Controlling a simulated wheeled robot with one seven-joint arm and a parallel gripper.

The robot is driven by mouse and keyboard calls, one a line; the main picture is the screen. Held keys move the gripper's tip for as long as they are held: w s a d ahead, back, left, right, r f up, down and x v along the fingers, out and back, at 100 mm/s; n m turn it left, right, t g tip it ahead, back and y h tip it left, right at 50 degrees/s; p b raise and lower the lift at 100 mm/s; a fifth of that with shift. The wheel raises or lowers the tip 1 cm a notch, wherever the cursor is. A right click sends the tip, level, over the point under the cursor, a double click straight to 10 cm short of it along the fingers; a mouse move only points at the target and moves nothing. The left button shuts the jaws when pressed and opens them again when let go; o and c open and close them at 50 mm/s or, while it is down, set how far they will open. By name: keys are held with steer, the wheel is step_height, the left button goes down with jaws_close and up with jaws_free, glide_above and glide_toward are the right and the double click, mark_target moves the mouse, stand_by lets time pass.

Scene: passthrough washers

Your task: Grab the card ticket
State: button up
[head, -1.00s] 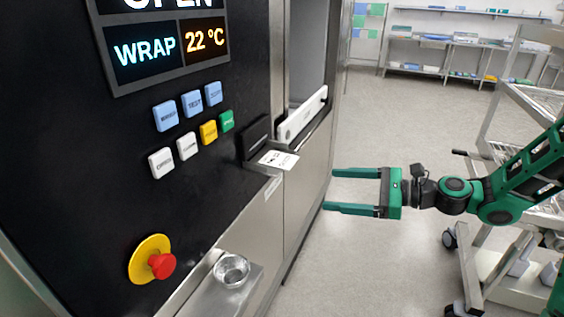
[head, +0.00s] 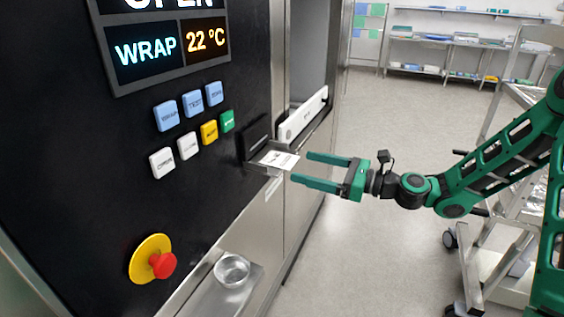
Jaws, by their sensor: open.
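The card ticket (head: 277,159) is a small white card with dark print. It sticks out of a dark slot (head: 257,138) on the machine's front, over a small metal ledge. My gripper (head: 300,168) is green, with two long parallel fingers apart and empty. Its fingers point left at the card, and their tips are close to its right edge. Whether the tips overlap the card's edge I cannot tell.
The black panel has several coloured buttons (head: 187,145) and a red emergency stop (head: 162,264) on yellow. A clear bowl (head: 231,270) sits on a metal shelf below. A wire rack trolley (head: 487,262) stands at right. Open floor lies behind my gripper.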

mark_target(280, 160)
steer(key=shift+x, duration=1.25)
steer(key=c, duration=1.1)
